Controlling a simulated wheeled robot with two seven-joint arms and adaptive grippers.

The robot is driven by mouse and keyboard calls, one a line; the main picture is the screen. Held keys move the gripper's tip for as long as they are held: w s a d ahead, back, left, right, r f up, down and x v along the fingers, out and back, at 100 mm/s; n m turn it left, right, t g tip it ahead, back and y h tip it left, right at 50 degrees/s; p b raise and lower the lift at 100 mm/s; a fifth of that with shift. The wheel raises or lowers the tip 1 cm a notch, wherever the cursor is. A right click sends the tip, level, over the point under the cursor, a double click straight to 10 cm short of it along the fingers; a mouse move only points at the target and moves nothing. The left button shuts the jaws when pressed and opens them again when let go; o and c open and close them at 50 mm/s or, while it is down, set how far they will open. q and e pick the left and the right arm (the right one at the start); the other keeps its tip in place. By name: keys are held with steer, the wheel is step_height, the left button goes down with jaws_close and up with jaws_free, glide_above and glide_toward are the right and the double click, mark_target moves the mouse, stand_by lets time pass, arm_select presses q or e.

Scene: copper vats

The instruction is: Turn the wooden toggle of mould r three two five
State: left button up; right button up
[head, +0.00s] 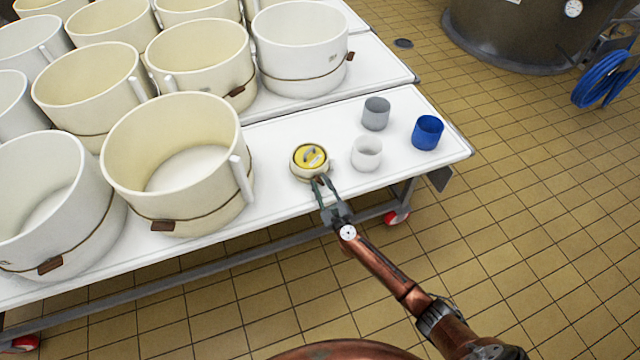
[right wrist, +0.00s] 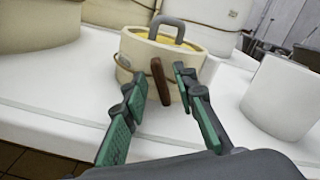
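A small cream mould (head: 309,170) with a yellow top and a grey handle stands upright on the white table. In the right wrist view the same mould (right wrist: 200,62) has a cord around it and a brown wooden toggle (right wrist: 160,82) on its near side, upright with a slight tilt. No number is legible on it. My right gripper (head: 321,184) is at the mould's near side. Its green-padded fingers are apart, one on each side of the toggle, with gaps visible. My left gripper is not in view.
Large cream moulds with cords and brown toggles, one of them the near mould (head: 195,206), fill the table's left. A white cup (head: 366,158), a grey cup (head: 375,118) and a blue cup (head: 427,136) stand right of the small mould. The tiled floor lies beyond the edge.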

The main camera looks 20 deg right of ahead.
steer(key=shift+c, duration=0.2)
jaws_close()
